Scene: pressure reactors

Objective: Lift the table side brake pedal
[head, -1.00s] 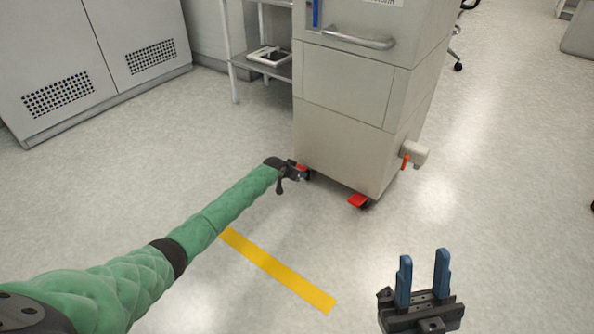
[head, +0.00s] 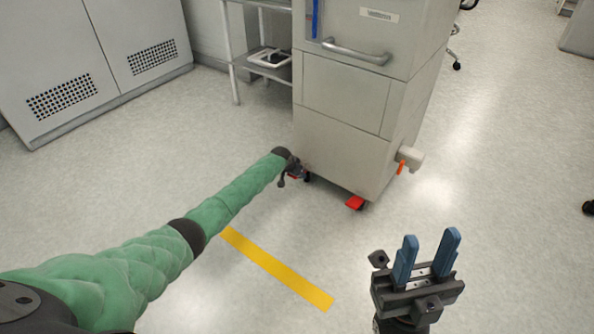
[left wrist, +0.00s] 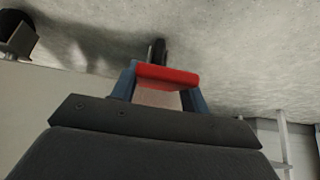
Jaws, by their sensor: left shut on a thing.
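The grey cabinet (head: 340,145) on casters has red brake pedals at its foot. My left gripper (head: 293,171) is at the cabinet's lower left front corner, on the side of the metal shelf table. In the left wrist view the left red brake pedal (left wrist: 168,76) lies between the blue fingers, and the gripper is shut on it. In the head view that pedal is mostly hidden by the gripper. The other red brake pedal (head: 355,202) sticks out at the front right caster, untouched. My right gripper (head: 428,262) is open and empty, over the floor at the lower right.
The metal shelf table (head: 262,72) stands behind the cabinet at its left. A white fitting with an orange lever (head: 410,158) juts from the cabinet's right side. A large vented cabinet (head: 95,60) is at the far left. A yellow floor strip (head: 275,268) crosses the open floor.

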